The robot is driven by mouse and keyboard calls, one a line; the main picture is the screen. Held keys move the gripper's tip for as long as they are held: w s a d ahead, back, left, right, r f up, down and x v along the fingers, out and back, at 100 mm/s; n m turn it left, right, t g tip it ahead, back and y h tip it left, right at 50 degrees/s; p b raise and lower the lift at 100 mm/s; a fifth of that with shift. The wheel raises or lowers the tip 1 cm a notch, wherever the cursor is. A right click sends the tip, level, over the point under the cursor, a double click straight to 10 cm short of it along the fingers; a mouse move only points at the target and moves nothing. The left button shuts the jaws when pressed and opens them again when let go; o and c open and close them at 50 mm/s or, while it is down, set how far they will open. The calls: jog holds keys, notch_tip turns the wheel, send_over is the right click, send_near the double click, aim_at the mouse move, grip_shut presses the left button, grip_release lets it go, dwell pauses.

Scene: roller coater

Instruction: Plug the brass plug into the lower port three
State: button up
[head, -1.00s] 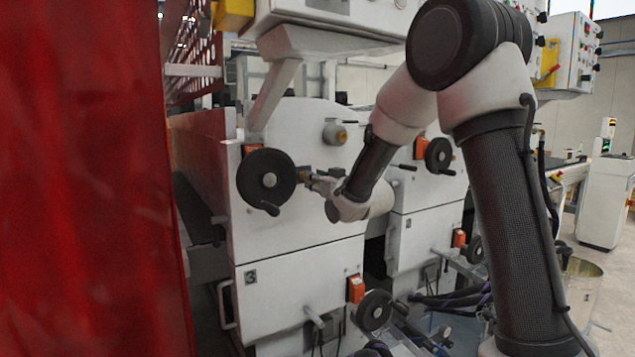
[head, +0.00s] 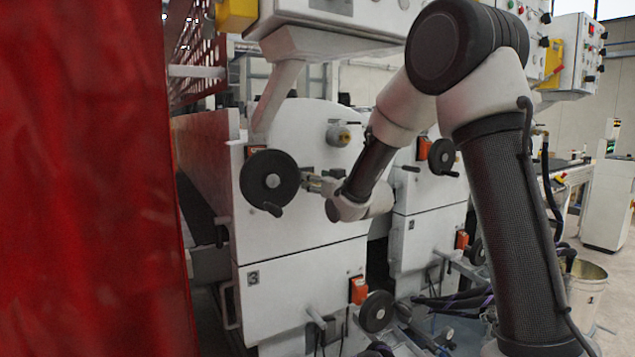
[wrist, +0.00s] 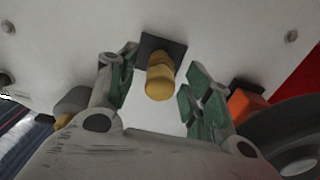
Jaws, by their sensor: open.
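The brass plug (wrist: 160,80) sticks out from a dark square plate (wrist: 152,48) on the white panel in the wrist view. My gripper (wrist: 157,86) is open, with one green-padded finger on each side of the plug and visible gaps to both. In the head view my gripper (head: 319,184) is at the upper white panel, just right of the large black handwheel (head: 268,178); the plug is too small to make out clearly there. A lower white panel (head: 300,285) bears a "3" mark (head: 252,278). I cannot pick out the lower port with certainty.
An orange indicator (wrist: 246,103) sits close to one finger in the wrist view. A brass-coloured knob (head: 343,135) is above my gripper. A lower handwheel (head: 375,311) and orange indicator (head: 357,291) stand at the lower panel's right. A red curtain (head: 90,180) fills the left.

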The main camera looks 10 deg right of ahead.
jog(key=v, duration=1.2)
jog(key=s+d+f+g+h, duration=0.2)
jog(key=s+f+g, duration=0.15)
jog(key=f, duration=0.35)
jog(key=s+d+f+g+h, duration=0.2)
jog(key=s+f+g, duration=0.15)
jog(key=f, duration=0.35)
jog(key=s+d+r+m+g, duration=0.1)
jog(key=s+d+r+g, duration=0.2)
jog(key=s, duration=1.1)
jog(key=s+d+r+m+g+h, duration=0.1)
jog(key=s+d+r, duration=0.3)
jog(key=s, duration=1)
jog(key=shift+d+m+g+h, duration=0.3)
jog(key=shift+d+m+g, duration=0.2)
jog(key=shift+m+g, duration=0.35)
